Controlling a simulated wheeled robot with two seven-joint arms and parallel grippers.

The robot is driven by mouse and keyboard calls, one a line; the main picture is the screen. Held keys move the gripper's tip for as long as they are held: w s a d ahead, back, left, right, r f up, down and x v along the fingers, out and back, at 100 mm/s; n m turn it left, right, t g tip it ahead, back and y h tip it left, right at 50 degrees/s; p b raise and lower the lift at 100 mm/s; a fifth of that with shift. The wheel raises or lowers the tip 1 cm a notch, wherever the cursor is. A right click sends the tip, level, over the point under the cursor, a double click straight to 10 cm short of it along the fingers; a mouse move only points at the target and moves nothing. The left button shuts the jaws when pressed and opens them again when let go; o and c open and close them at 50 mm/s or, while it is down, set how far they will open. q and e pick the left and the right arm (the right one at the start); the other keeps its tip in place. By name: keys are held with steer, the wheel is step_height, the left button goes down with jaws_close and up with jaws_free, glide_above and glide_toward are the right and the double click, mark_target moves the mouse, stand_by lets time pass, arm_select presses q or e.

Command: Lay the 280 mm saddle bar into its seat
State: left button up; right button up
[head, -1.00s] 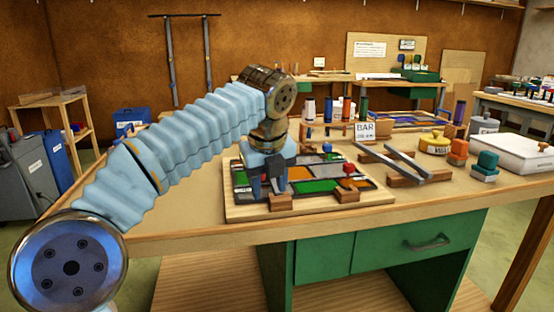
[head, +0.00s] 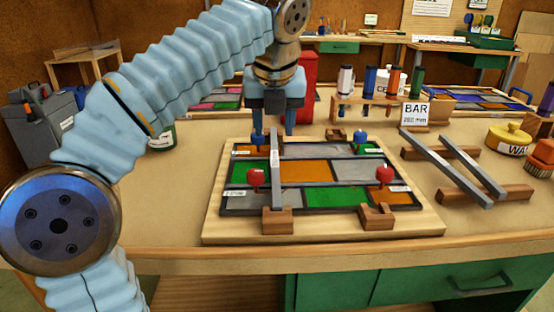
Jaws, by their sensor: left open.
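A grey saddle bar (head: 276,178) lies front to back across the left part of the leaded panel (head: 305,171). Its near end rests in the front left wooden block (head: 277,221); its far end is close under my left gripper (head: 275,124), which hides how it sits there. My left gripper is open, its fingers pointing down at the far edge of the panel. The right-hand front block (head: 377,215) and back block (head: 336,135) hold no bar. The label "BAR 280 mm" (head: 415,113) stands behind the bar rack. My right gripper is not in view.
Two grey bars (head: 446,170) lie slanted on wooden rests (head: 484,194) at the right. Red knobs (head: 384,175) and a blue knob (head: 360,137) stand up from the panel. A rack of tubes (head: 380,108) and a red container (head: 308,85) are behind. Bench left of the board is clear.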

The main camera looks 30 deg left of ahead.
mark_target(274, 157)
arm_select(q)
steer(key=shift+x, duration=1.1)
steer(key=f, duration=0.2)
steer(key=f+b, duration=0.1)
steer(key=f, duration=0.1)
steer(key=shift+w+a+f, duration=0.1)
steer(key=shift+w+f, duration=0.15)
steer(key=shift+f, duration=0.05)
steer(key=shift+w+a+f+b, duration=0.2)
steer(key=shift+f+b, duration=0.1)
steer(key=shift+f, duration=0.2)
steer(key=shift+d, duration=0.1)
jaws_close()
steer(key=shift+r, duration=0.1)
